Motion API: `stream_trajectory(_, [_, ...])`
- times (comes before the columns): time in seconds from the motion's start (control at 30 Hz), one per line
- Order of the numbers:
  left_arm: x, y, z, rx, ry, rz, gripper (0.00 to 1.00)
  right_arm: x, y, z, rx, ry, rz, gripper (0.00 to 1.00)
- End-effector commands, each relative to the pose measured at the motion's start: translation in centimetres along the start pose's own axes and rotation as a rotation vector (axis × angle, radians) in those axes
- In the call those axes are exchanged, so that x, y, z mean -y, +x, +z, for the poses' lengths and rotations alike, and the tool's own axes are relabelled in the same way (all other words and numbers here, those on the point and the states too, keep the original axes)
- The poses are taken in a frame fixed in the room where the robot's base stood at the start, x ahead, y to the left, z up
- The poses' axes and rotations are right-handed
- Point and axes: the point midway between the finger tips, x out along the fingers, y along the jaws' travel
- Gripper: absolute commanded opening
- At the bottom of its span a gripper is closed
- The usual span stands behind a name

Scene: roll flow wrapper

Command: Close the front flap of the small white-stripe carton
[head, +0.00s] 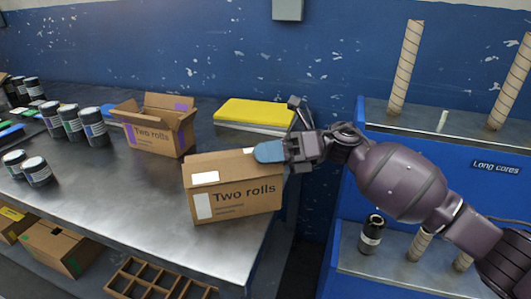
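The small white-stripe carton (238,201) stands near the front right edge of the metal table, its "Two rolls" face toward me. A white stripe marks the left of that face. A brown flap with a white patch lies along its top and looks folded over, but I cannot tell whether it is fully flat. My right gripper (270,152) comes in from the right. Its blue fingertip is at the carton's top right, over or against the top; the gap between its fingers is not clear. My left gripper is out of view.
Another "Two rolls" carton (152,138), with purple marks and raised flaps, stands behind on the left. A yellow-topped stack (254,114) lies by the wall. Dark jars (95,127) line the left. A blue rack (440,180) with long cores (405,67) stands at right.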

Motion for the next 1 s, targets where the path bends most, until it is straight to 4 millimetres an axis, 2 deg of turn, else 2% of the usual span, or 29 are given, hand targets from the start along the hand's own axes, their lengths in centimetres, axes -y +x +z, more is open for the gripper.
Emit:
stream_trajectory(0.07, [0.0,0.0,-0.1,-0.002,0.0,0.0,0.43,0.0,0.0,0.0,0.0,0.0,0.0,0.2])
stream_trajectory(0.2, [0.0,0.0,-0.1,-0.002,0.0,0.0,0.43,0.0,0.0,0.0,0.0,0.0,0.0,0.0])
stream_trajectory(0.5, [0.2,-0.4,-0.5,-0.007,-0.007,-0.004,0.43,0.1,0.0,0.3,-0.002,0.073,-0.001,0.0])
stream_trajectory(0.83, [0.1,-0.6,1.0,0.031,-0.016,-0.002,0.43,0.5,0.0,0.0,-0.001,0.125,0.001,0.0])
stream_trajectory(0.87, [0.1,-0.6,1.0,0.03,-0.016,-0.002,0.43,0.5,0.0,0.0,-0.001,0.125,0.0,0.15])
stream_trajectory(0.9, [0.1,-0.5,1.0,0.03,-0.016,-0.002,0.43,0.5,0.0,0.0,-0.001,0.125,0.0,0.21])
stream_trajectory(1.0, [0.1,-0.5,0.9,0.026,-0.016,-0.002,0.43,0.5,0.0,0.0,0.0,0.124,0.0,0.23])
